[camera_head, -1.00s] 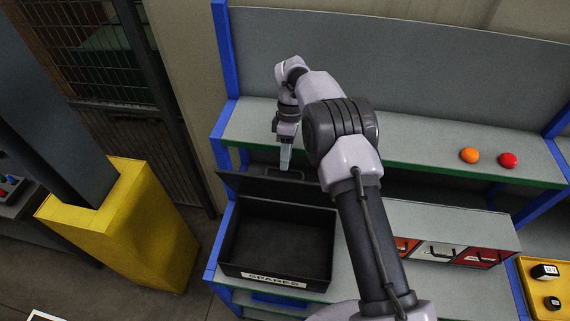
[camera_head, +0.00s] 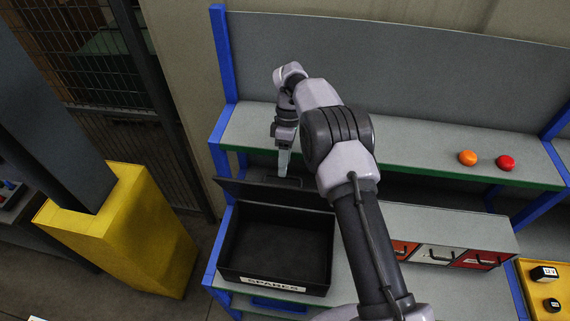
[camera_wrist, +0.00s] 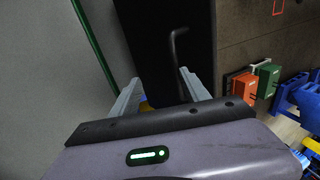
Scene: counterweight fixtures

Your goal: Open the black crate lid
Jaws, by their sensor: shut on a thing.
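The black crate (camera_head: 274,276), labelled SPARES, stands on the lower bench left of the middle in the head view. Its lid (camera_head: 240,188) is swung up at the back, and the crate's dark inside shows. The lid's handle (camera_head: 287,183) is near its upper edge. My gripper (camera_head: 284,170) points down at that handle from above. In the wrist view my gripper (camera_wrist: 160,93) has a finger on each side of the bent handle (camera_wrist: 176,48), shut on it. The lid (camera_wrist: 165,20) fills the middle there. The exact contact is hard to see.
A grey shelf (camera_head: 420,152) runs above and behind the crate, bearing an orange ball (camera_head: 467,158) and a red ball (camera_head: 505,163). Drawers (camera_head: 437,254) stand right of the crate. A yellow block (camera_head: 140,235) stands on the floor at left.

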